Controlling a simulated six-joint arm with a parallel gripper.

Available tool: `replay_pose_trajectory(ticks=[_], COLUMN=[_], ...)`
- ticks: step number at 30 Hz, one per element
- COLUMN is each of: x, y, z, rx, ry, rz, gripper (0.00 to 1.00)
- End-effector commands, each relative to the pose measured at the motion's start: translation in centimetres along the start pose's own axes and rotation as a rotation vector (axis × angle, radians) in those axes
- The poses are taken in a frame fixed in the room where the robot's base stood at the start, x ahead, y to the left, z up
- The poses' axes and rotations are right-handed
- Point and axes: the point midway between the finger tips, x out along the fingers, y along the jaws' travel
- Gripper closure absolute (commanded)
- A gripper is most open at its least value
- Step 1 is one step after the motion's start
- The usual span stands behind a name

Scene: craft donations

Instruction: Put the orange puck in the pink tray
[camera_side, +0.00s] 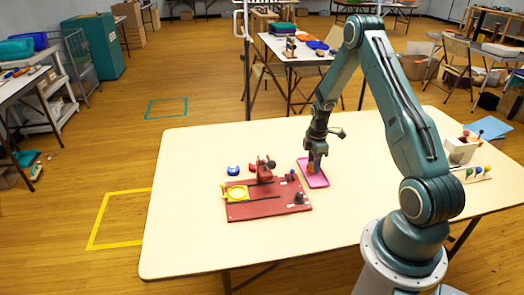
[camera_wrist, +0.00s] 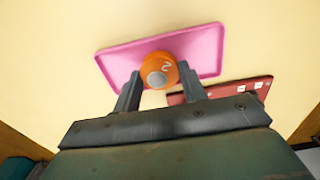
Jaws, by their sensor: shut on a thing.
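The orange puck (camera_wrist: 160,68) shows in the wrist view with a grey disc and a pale mark on its face. My gripper (camera_wrist: 160,86) is shut on it, one finger on each side. The pink tray (camera_wrist: 204,42) lies behind and below the puck in the wrist view. In the side view my gripper (camera_side: 316,160) points down over the pink tray (camera_side: 317,181), and the puck (camera_side: 312,168) is a small orange patch at the fingertips. I cannot tell whether the puck touches the tray floor.
A white box (camera_side: 461,150) stands at the table's right. The table's left side is clear.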

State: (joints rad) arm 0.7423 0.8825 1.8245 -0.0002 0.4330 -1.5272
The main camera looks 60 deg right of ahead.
Motion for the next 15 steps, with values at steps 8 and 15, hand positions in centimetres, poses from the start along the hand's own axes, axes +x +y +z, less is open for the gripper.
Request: replay_pose_trajectory(ticks=[8, 15], x=[0.58, 0.82], y=[0.00, 0.00], z=[0.00, 0.00], rx=[0.000, 0.000], ry=[0.000, 0.000], rz=[0.000, 0.000], gripper=[0.76, 0.76])
